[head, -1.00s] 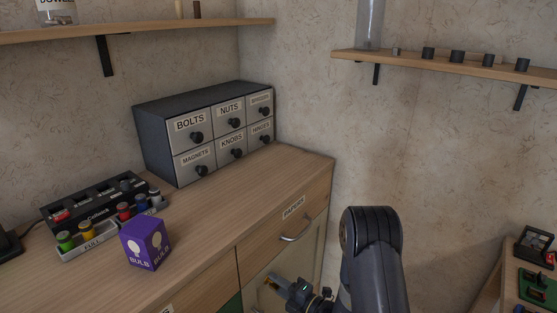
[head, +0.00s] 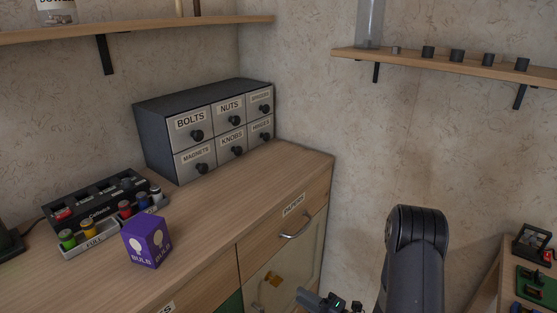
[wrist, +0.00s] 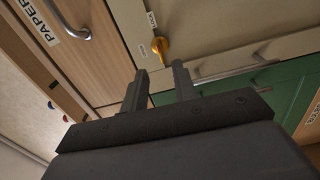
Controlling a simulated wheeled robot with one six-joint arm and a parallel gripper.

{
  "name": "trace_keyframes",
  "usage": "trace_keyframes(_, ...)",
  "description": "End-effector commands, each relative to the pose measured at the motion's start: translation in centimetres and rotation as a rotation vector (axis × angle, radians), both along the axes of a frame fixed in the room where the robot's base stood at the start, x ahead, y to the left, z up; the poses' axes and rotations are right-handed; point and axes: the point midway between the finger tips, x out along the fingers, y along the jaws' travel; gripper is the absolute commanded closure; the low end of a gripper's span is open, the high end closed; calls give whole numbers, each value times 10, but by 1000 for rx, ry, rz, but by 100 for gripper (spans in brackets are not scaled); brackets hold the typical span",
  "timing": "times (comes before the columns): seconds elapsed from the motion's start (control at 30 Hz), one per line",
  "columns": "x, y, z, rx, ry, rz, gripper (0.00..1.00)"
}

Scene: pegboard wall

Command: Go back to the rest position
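My gripper (wrist: 160,88) shows in the wrist view with its two dark fingers apart and nothing between them. Beyond the fingertips is a yellow turn latch (wrist: 160,45) on a pale cabinet door, with a small "LOCK" label beside it. In the head view my gripper (head: 325,301) is only partly visible at the bottom edge, in front of the cabinet and apart from it. The latch also shows in the head view (head: 273,279) on the door below the "PAPERS" drawer (head: 293,232).
The countertop holds a purple bulb box (head: 147,242), a charger with colored batteries (head: 95,208) and a labeled drawer unit (head: 210,130). A wall shelf (head: 450,66) hangs at right. A small table (head: 515,285) with green items stands at lower right.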

Motion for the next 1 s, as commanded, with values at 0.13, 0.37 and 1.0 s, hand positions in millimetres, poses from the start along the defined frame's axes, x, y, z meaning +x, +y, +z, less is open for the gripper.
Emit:
trace_keyframes(0.13, -5, -5, 0, 0, -2, 4, 73)
trace_keyframes(0.37, 16, 22, 0, 0, -4, 6, 73)
trace_keyframes(1.0, 59, 76, -1, -130, -171, 1, 73)
